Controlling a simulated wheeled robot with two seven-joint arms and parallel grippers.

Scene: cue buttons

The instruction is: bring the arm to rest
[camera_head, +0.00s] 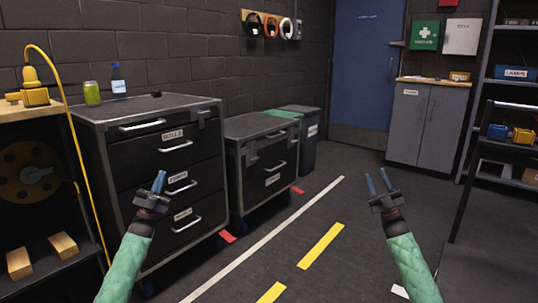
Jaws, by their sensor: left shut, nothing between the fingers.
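My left gripper (159,178) is raised at the left, in front of the black drawer cabinet (150,193) in the view. Its blue fingers are together with nothing between them. My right gripper (378,181) is raised right of the middle, with the dark floor behind it. Its two blue fingers stand apart and nothing shows between them. Both arms have green sleeves and come up from the bottom edge. No cue buttons can be made out.
A wooden-topped bench (20,112) is at the left edge. A lower cabinet (262,165) stands beyond. Shelving (496,100) is at the right. The marked floor (330,220) between is clear.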

